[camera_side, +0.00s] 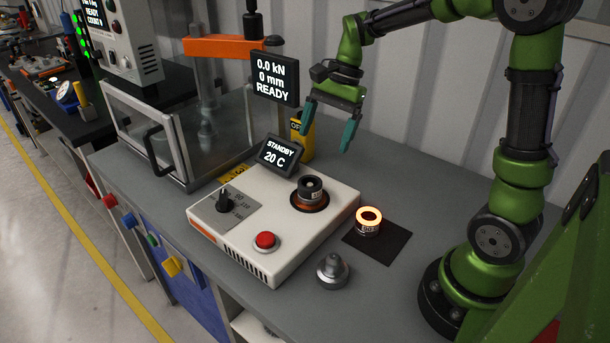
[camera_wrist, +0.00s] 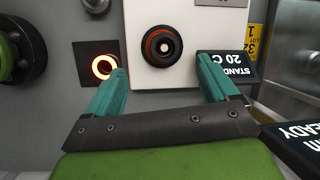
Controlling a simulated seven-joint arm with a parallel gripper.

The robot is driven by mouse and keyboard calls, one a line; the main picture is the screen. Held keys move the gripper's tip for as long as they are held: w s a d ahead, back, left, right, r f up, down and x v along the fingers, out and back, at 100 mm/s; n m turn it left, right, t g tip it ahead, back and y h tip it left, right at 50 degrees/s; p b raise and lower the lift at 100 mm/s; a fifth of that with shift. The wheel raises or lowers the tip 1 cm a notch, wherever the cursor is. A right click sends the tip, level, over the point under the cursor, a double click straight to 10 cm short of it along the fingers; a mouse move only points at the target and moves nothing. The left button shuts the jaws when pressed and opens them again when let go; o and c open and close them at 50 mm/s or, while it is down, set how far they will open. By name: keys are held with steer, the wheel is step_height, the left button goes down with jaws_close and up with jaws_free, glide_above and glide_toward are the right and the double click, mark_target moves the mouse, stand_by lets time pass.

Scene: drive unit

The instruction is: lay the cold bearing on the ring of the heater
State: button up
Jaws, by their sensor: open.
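The heater (camera_side: 285,240) is a white box with a black knob, a red button and a copper-coloured ring (camera_side: 310,203) on top. A dark bearing (camera_side: 310,187) sits on that ring; in the wrist view it shows as a black disc (camera_wrist: 162,46) inside an orange rim. A second bearing (camera_side: 368,221) glows orange-white on a black mat (camera_side: 392,240); its glow also shows in the wrist view (camera_wrist: 103,67). My gripper (camera_side: 325,142) is open and empty, above and behind the heater, apart from both bearings. In the wrist view its teal fingers are spread (camera_wrist: 163,76).
The heater display (camera_side: 280,154) reads STANDBY 20 C. A press display (camera_side: 275,77) reads 0.0 kN, 0 mm, READY. A metal knobbed part (camera_side: 332,272) stands in front of the mat. A clear guarded enclosure (camera_side: 150,140) stands left, a yellow block (camera_side: 305,135) behind the heater.

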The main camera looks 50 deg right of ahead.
steer(key=s+a+r+n+t+h, duration=0.1)
steer(key=s+a+r+n+t, duration=0.1)
steer(key=s+n, duration=0.4)
steer(key=s+a+r+n+t+h, duration=0.1)
steer(key=s+a+r+n+t, duration=0.1)
steer(key=s+a+n+t, duration=0.2)
steer(key=s+a+n, duration=0.1)
steer(key=s+n, duration=0.1)
steer(key=shift+s+r, duration=0.3)
steer(key=shift+r, duration=0.05)
